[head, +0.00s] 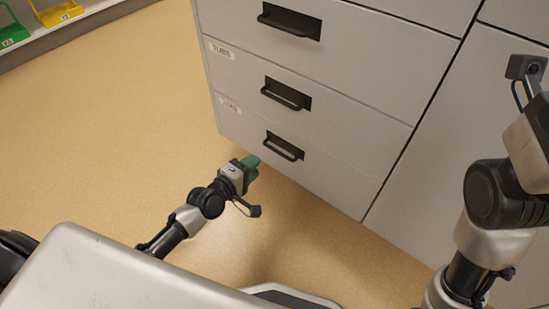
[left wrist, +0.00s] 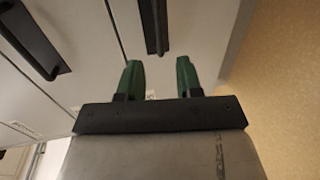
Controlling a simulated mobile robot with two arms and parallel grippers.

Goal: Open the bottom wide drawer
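The bottom wide drawer (head: 325,176) is the lowest of the stacked light grey drawers in the head view. It is shut, its front level with the cabinet face. Its black bar handle (head: 284,146) also shows in the left wrist view (left wrist: 154,25), ahead of and roughly between my fingertips. My left gripper (head: 253,163) has green fingers and is just left of and below this handle in the head view. In the left wrist view its fingers (left wrist: 160,78) are apart with nothing between them. They look short of the handle.
The middle drawer (head: 325,120) and the drawer above it (head: 350,50) are shut, with similar handles. A plain grey panel (head: 450,170) is to the right. Tan floor (head: 110,130) lies open to the left. Yellow and green holders (head: 58,14) stand on a shelf at upper left.

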